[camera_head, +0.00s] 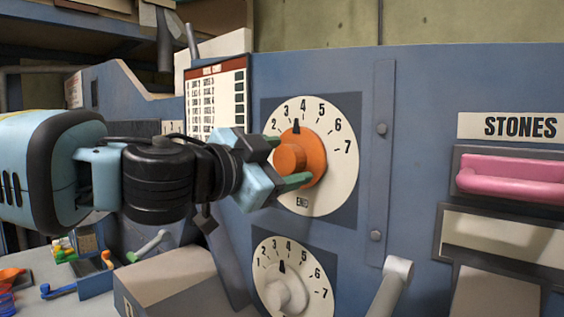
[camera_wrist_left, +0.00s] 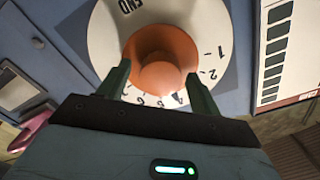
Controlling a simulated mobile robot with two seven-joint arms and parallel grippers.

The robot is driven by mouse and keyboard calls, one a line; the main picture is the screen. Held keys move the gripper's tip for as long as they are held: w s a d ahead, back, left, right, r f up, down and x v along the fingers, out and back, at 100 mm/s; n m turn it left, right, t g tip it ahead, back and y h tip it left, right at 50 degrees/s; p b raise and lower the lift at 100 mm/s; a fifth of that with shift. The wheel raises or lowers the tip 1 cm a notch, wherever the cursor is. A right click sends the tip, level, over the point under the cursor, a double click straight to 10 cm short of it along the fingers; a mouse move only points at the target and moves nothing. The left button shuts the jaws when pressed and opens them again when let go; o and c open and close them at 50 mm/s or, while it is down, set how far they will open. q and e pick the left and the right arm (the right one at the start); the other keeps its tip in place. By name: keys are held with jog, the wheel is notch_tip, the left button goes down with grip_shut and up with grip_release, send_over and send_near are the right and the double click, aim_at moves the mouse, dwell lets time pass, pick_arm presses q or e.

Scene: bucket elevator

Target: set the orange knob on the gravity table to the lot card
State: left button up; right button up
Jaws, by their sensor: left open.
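The orange knob (camera_head: 315,160) sits on a white numbered dial (camera_head: 335,185) on the blue panel; its black pointer aims up near 4, exact setting unclear. In the left wrist view the knob (camera_wrist_left: 165,60) shows upside down, END at the top. My left gripper (camera_head: 281,161) is open at the knob, with one finger on each side of it. In the wrist view the fingertips (camera_wrist_left: 158,74) flank the knob's round front; contact is unclear. The lot card (camera_head: 217,100), white with a red header, hangs left of the dial; its text is too small to read. My right gripper is out of view.
A second dial with a grey knob (camera_head: 286,294) is below. A grey lever (camera_head: 392,287) sticks out at the lower right. A pink handle (camera_head: 512,178) sits under the STONES label (camera_head: 520,127). Small coloured items (camera_head: 63,250) lie at the lower left.

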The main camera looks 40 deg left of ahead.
pick_arm(q)
jog(key=shift+c, duration=0.4)
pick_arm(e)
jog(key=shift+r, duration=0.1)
pick_arm(q)
jog(key=shift+c, duration=1.1)
jog(key=c, duration=0.7)
jog(key=shift+o, duration=0.2)
jog(key=n+b, duration=0.2)
jog(key=n, duration=0.1)
jog(key=shift+w+f+n+b, duration=0.15)
jog(key=shift+f+n+b, duration=0.15)
jog(key=shift+b, duration=0.1)
jog(key=shift+r+n, duration=0.1)
jog(key=shift+n, duration=0.3)
jog(key=shift+r+b, duration=0.1)
jog(key=shift+b, duration=0.25)
jog(key=shift+r+n, duration=0.15)
jog(key=shift+n, duration=0.15)
jog(key=o, duration=1)
jog(key=shift+c, duration=0.2)
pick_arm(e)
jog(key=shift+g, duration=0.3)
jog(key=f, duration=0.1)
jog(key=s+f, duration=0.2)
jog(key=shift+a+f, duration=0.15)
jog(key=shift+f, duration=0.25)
